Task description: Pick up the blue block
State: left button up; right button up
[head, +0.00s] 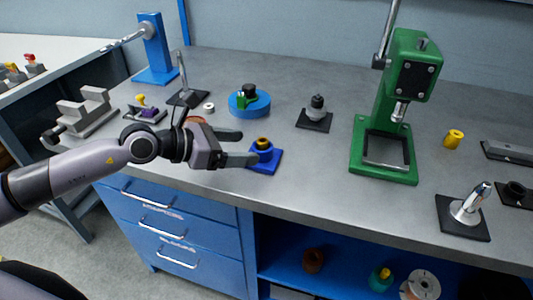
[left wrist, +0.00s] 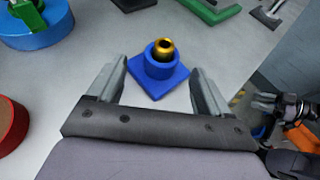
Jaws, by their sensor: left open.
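The blue block (head: 268,160) has a square base and a round blue collar with a brass-coloured piece in its top. It stands upright on the grey bench near the front edge. My left gripper (head: 248,147) is open and empty, with its fingers pointing at the block from the left. In the left wrist view the block (left wrist: 158,82) sits just beyond and between the two open fingertips (left wrist: 158,75). I cannot see contact between the fingers and the block. My right gripper is not identifiable in the head view.
A round blue fixture (head: 250,104) stands behind the block, and a black-based part (head: 315,115) stands to its right. A green press (head: 385,150) stands farther right. A reddish round part (left wrist: 10,125) lies left of my gripper. Bare bench lies between block and press.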

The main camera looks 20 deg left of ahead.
aim_at(262, 147)
pick_arm(q)
jog(key=shift+p+x, duration=0.65)
jog(key=shift+x, duration=2.45)
jog(key=shift+s+d, duration=0.1)
jog(key=c, duration=1.3)
jog(key=shift+r, duration=0.1)
